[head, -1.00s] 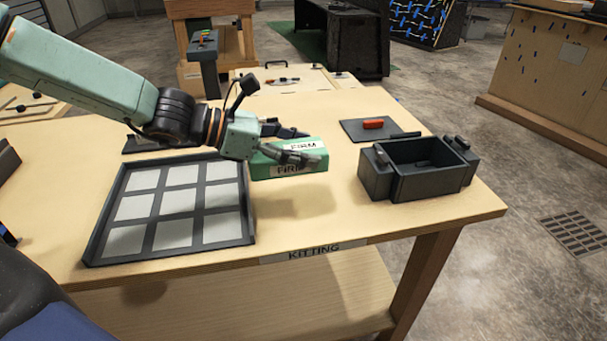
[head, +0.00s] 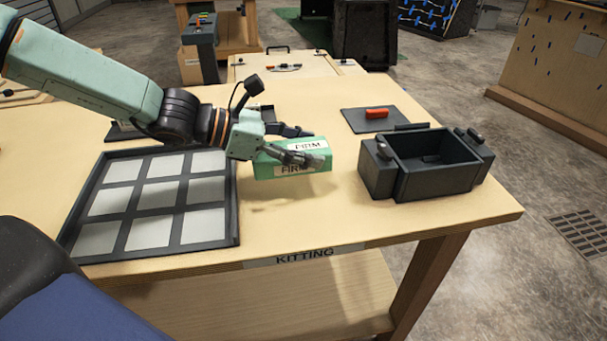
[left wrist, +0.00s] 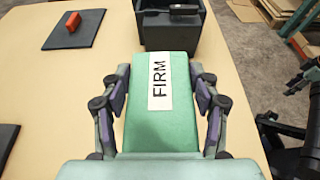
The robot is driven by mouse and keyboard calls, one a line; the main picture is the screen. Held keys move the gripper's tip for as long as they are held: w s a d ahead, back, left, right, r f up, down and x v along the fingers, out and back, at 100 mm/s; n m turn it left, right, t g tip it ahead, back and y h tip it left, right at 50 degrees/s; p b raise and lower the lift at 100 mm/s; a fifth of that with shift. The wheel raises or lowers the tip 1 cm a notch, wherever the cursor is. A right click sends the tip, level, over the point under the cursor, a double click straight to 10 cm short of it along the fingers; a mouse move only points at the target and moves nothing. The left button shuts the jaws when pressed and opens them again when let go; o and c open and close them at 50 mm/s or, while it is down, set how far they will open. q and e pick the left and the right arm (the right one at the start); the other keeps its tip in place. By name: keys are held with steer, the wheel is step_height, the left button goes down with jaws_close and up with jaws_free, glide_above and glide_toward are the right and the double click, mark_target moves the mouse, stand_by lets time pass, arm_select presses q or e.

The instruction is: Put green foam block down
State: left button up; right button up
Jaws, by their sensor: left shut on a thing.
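The green foam block (head: 292,163) carries white labels reading FIRM. My left gripper (head: 300,144) is shut on it, with a finger on each side. The block shows a shadow on the wooden table (head: 330,225) below it, so it seems held a little above the top. In the left wrist view the block (left wrist: 160,123) lies between the two fingers, its far end towards a dark bin (left wrist: 172,32). My right gripper is not clearly seen in any view.
A dark tray with several grey squares (head: 237,215) lies left of the block. The open dark bin (head: 432,165) stands to the right. A dark pad (head: 352,122) with a red piece (head: 377,113) lies behind. Bare table lies between tray and bin.

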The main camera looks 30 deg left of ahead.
mark_target(307, 185)
arm_select(q)
steer(key=shift+w+d+f, duration=0.1)
steer(key=shift+w+f, duration=0.05)
steer(key=shift+f, duration=0.4)
steer(key=shift+w+d+f, duration=0.15)
steer(key=shift+d, duration=0.1)
steer(key=shift+d+f+b, duration=0.2)
steer(key=shift+f+b, duration=0.1)
steer(key=f, duration=0.1)
steer(key=f+b, duration=0.1)
steer(key=shift+s+a+f+b, duration=0.3)
steer(key=shift+a+f+b, duration=0.05)
steer(key=shift+f+b, duration=0.05)
steer(key=shift+w+f, duration=0.1)
steer(key=shift+w, duration=0.05)
steer(key=shift+w+d, duration=0.2)
steer(key=shift+d, duration=0.05)
steer(key=shift+s, duration=0.25)
steer(key=o, duration=0.5)
steer(key=shift+a+f, duration=0.15)
steer(key=shift+a, duration=0.05)
steer(key=o, duration=0.3)
steer(key=shift+w+d, duration=0.15)
steer(key=shift+w, duration=0.05)
steer(key=shift+s, duration=0.15)
arm_select(e)
steer(key=f, duration=0.3)
steer(key=shift+s+d+f, duration=0.1)
steer(key=shift+d+f, duration=0.1)
